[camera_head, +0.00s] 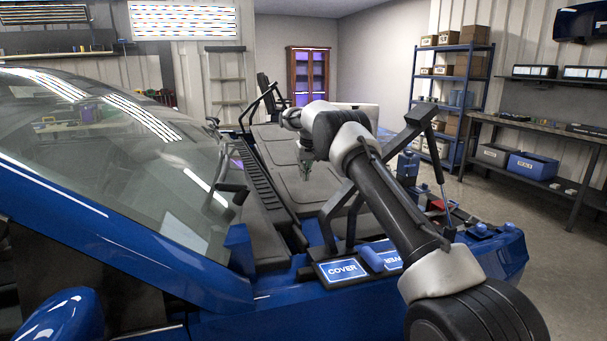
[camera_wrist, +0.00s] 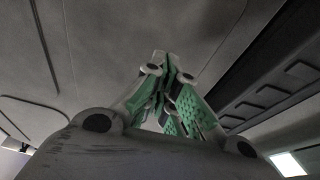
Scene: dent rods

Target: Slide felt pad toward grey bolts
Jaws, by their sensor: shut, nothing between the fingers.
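My gripper (camera_wrist: 168,72) shows in the wrist view with its green-padded fingers drawn together and nothing visible between them. Beyond the fingertips is a broad dark grey panelled surface (camera_wrist: 95,55); I cannot tell whether the fingers touch it. In the head view my gripper (camera_head: 307,172) is small and points down over the grey panels (camera_head: 285,165) of the blue car, partly hidden by my arm. I cannot make out a felt pad or grey bolts in either view.
The blue car's windshield (camera_head: 120,150) fills the left. Black struts (camera_head: 410,128) rise beside my arm. Floor at the right is clear.

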